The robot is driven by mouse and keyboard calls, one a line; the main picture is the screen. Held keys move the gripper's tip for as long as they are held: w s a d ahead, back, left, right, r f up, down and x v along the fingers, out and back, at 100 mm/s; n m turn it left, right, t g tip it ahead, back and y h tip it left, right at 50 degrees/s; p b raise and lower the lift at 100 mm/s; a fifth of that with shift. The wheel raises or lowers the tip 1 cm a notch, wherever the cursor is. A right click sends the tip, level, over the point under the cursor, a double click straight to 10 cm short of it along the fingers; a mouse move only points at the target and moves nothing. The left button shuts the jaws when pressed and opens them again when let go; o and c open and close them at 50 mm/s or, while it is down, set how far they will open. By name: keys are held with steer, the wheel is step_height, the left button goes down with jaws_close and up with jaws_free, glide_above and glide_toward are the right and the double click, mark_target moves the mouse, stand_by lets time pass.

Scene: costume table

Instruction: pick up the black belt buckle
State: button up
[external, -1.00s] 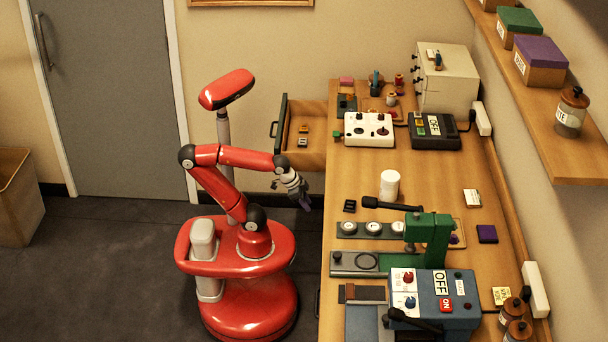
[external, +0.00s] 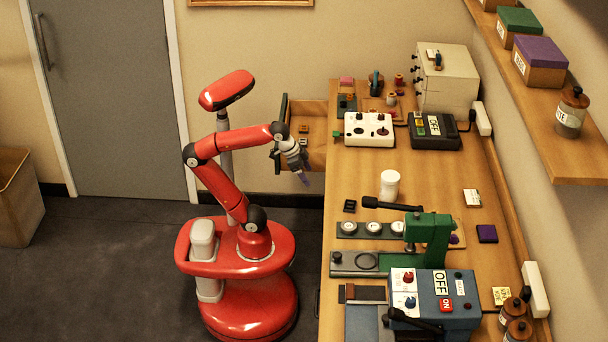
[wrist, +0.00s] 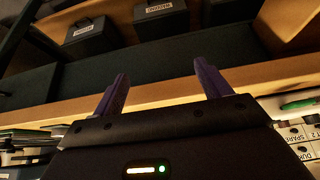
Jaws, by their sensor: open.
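A small black object (external: 349,206), which looks like the black belt buckle, lies near the left edge of the wooden table (external: 430,180), left of a white cup. It is too small to make out in detail. My gripper (external: 303,178) is beyond the table's left edge, in the air, up and to the left of the black object and apart from it. In the wrist view my gripper (wrist: 163,85) shows two purple fingers spread apart with nothing between them. I cannot make out the black object in the wrist view.
An open drawer (external: 316,151) sticks out at the table's far left, close behind my gripper. The white cup (external: 390,184) and a green press (external: 433,240) stand near the black object. The wrist view shows dark labelled boxes (wrist: 160,15).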

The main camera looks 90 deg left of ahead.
step_height(320, 180, up, 14)
steer(key=m+g+b, duration=0.1)
steer(key=m, duration=0.1)
glide_above(349, 204)
steer(key=s, duration=0.4)
steer(key=shift+f, duration=2.1)
steer(key=shift+h, duration=0.4)
steer(key=x, duration=0.2)
steer(key=b+x, duration=0.1)
steer(key=x, duration=0.4)
steer(key=shift+w+a+f+b, duration=0.3)
steer(key=shift+w+a+b, duration=0.05)
steer(key=shift+c, duration=0.2)
steer(key=c, duration=1)
steer(key=shift+r, duration=0.1)
steer(key=shift+c, duration=0.2)
